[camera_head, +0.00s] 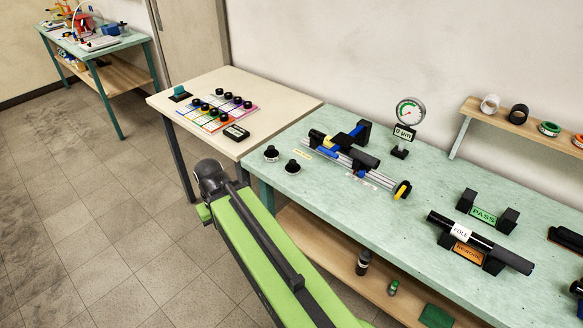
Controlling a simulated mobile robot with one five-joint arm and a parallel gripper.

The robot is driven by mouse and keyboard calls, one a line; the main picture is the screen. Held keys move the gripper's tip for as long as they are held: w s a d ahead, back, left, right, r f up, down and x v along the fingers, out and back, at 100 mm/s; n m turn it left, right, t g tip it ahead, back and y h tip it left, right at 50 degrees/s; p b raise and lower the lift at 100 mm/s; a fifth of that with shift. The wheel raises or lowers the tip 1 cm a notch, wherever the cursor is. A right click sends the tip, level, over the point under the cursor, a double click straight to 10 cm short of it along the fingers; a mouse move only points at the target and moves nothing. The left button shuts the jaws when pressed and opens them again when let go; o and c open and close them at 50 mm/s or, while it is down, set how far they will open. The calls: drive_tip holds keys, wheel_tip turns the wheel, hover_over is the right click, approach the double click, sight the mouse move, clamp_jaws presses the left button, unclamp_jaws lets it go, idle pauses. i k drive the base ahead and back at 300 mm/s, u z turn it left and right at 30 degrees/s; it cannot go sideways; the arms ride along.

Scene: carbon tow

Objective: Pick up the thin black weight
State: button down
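Two small black round pieces, one farther back (271,153) and one nearer (292,167), stand close together at the left end of the green bench (330,206). They look like weights, but I cannot tell which is the thin one. Several black round pieces (226,96) also sit on a coloured chart on the beige table. My green arm rises from the bottom of the view to a dark joint left of the bench. My gripper's fingers are not visible.
A clamp-like device on rails (345,152), a dial gauge (409,112) and a black pole (480,242) on stands occupy the bench. A wooden wall shelf (500,118) holds several rolls. The tiled floor at left is clear.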

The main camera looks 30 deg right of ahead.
sight(293, 168)
drive_tip(key=k, duration=0.65)
drive_tip(key=u, duration=0.2)
drive_tip(key=i, duration=1.4)
drive_tip(key=u, duration=0.8)
